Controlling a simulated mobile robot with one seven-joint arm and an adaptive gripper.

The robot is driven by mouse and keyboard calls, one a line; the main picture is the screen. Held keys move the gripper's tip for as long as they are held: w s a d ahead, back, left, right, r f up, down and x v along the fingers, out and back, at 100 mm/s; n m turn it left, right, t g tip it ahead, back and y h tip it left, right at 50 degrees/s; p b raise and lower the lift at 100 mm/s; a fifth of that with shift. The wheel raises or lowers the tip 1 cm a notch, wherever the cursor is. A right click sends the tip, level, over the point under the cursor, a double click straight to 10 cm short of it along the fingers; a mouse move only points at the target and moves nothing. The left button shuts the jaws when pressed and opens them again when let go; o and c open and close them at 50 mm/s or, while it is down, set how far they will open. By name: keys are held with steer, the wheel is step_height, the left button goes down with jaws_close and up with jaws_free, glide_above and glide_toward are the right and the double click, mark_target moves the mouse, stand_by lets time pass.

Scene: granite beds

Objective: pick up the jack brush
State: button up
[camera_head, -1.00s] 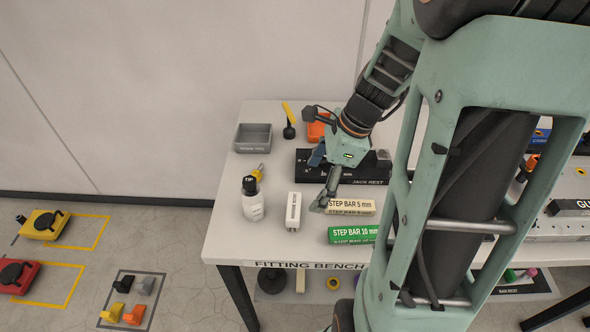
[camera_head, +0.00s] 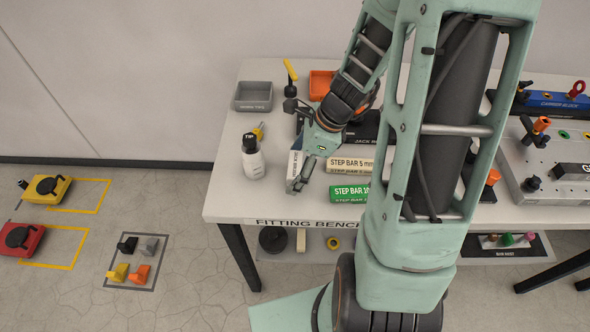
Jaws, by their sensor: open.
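I cannot tell for certain which thing is the jack brush. A small tool with a yellow handle (camera_head: 259,129) lies behind the white bottle with a black cap (camera_head: 253,160), partly hidden by it. Another tool with a yellow handle and black round end (camera_head: 291,77) stands farther back, beside the grey tray. My gripper (camera_head: 297,182) is open and empty. It points down over the front left of the bench, in front of a white labelled block (camera_head: 294,160) that it partly hides, to the right of the bottle.
The grey tray (camera_head: 253,108) and an orange tray (camera_head: 321,84) stand at the back of the fitting bench (camera_head: 226,190). The cream step bar (camera_head: 349,164) and green step bar (camera_head: 349,193) lie right of my gripper. My arm hides much of the bench's middle.

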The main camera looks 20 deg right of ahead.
steer(key=shift+c, duration=0.6)
steer(key=c, duration=1.2)
steer(key=shift+o, duration=0.2)
